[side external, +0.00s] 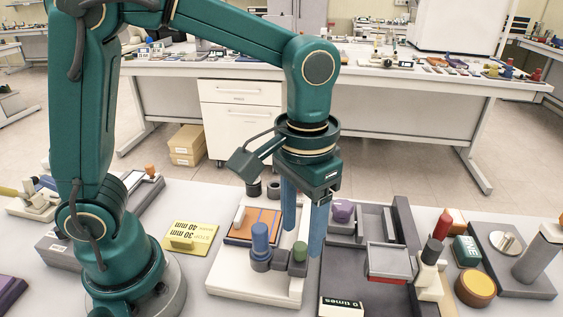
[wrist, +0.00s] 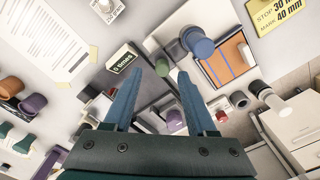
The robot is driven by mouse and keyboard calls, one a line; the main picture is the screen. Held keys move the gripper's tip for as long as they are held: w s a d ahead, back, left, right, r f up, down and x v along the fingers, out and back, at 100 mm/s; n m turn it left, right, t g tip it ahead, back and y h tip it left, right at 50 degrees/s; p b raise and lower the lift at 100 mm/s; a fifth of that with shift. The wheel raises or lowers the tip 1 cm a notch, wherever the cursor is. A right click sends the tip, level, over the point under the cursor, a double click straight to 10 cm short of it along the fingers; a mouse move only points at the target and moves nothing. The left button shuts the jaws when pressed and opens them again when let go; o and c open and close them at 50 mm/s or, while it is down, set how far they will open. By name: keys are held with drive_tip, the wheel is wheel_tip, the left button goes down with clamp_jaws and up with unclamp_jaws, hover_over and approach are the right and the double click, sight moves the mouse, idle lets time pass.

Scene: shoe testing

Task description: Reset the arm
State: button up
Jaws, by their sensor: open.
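My arm reaches over the bench from the left, and my gripper (side external: 305,230) points down with its two blue fingers apart. Nothing is between the fingers. In the wrist view my gripper (wrist: 155,95) also shows spread and empty. It hangs over the area between the white-based fixture (side external: 225,281) and the dark grey tray fixture (side external: 345,270). The white fixture carries a blue cylinder (side external: 260,237), a green knob (side external: 300,252) and an orange panel (side external: 268,222). In the side view one finger overlaps the fixture; I cannot tell whether it touches.
A yellow sign (side external: 190,237) lies left of the white fixture. A black "times" display (side external: 342,306) sits in front. A grey fixture (side external: 530,265) stands at far right.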

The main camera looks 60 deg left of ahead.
drive_tip(key=shift+r, duration=0.85)
drive_tip(key=shift+w+a+r, duration=0.1)
drive_tip(key=shift+a+r, duration=0.15)
drive_tip(key=shift+r, duration=0.1)
drive_tip(key=s+a+r+t, duration=0.1)
drive_tip(key=s+a+t, duration=0.4)
drive_tip(key=s+a, duration=0.2)
drive_tip(key=shift+a+t, duration=0.3)
drive_tip(key=shift+a, duration=0.3)
